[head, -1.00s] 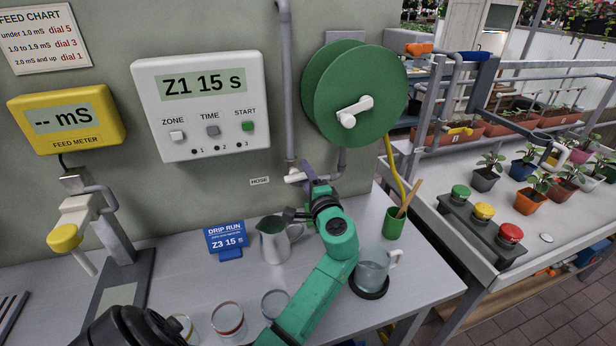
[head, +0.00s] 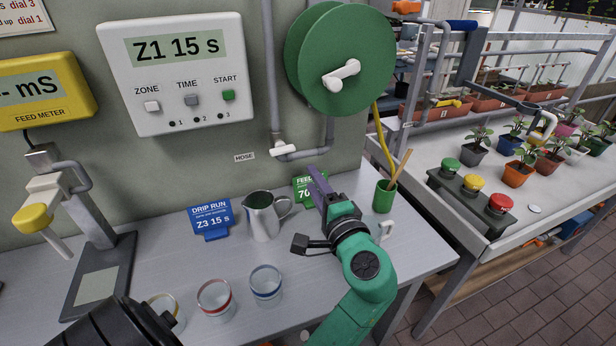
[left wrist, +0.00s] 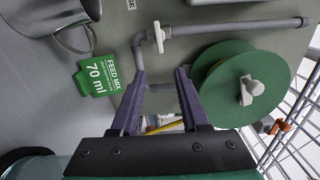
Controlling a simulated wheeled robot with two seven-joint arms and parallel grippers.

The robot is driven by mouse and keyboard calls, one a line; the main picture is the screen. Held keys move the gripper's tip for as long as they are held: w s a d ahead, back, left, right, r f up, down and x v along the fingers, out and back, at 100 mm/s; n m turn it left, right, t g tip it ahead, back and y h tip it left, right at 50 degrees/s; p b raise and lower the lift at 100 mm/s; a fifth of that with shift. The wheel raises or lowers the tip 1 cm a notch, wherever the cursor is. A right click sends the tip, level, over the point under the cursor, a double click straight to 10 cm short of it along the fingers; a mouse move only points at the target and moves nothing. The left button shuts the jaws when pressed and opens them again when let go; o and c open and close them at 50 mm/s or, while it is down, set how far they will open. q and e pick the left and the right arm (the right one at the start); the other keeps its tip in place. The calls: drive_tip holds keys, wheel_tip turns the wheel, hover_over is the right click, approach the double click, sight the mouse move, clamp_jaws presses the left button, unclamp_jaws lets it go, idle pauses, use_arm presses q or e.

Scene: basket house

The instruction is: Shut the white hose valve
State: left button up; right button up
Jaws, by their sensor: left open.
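The white hose valve (head: 284,149) is a small lever on the grey wall pipe, below the green hose reel and right of the HOSE label. In the left wrist view the lever (left wrist: 159,38) lies across the long pipe run. My left gripper (head: 319,181), with purple fingers on a green arm, is below and right of the valve, apart from it. In the left wrist view its two fingers (left wrist: 159,72) are spread with nothing held between them, and the valve shows beyond the tips. My right gripper is not in view.
The green feed card (head: 304,189), metal pitcher (head: 262,215), blue drip card (head: 211,219) and green cup (head: 384,196) stand near the gripper. Glass jars (head: 266,284) are at the front. The green reel (head: 345,62) hangs above; wall around the valve is clear.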

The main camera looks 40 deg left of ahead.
use_arm(q)
drive_tip(key=w+a+f+m+t+h+p, duration=0.2)
drive_tip(key=a+f+m+p, duration=0.1)
drive_tip(key=a, duration=0.1)
drive_tip(key=m+t+h+p, duration=0.6)
drive_tip(key=h, duration=0.4)
approach(286, 148)
drive_tip(key=w+p, duration=0.1)
drive_tip(key=w, duration=0.2)
drive_tip(key=w+a+p, duration=0.1)
drive_tip(key=w, duration=0.3)
drive_tip(key=w+a+p, duration=0.1)
drive_tip(key=w, duration=0.3)
drive_tip(key=shift+w+a+f, duration=0.1)
drive_tip(key=shift+w+a, duration=0.05)
drive_tip(key=shift+a, duration=0.1)
drive_tip(key=shift+w, duration=0.5)
drive_tip(key=shift+s, duration=0.1)
clamp_jaws()
drive_tip(key=shift+p, duration=0.8)
drive_tip(key=shift+f, duration=0.15)
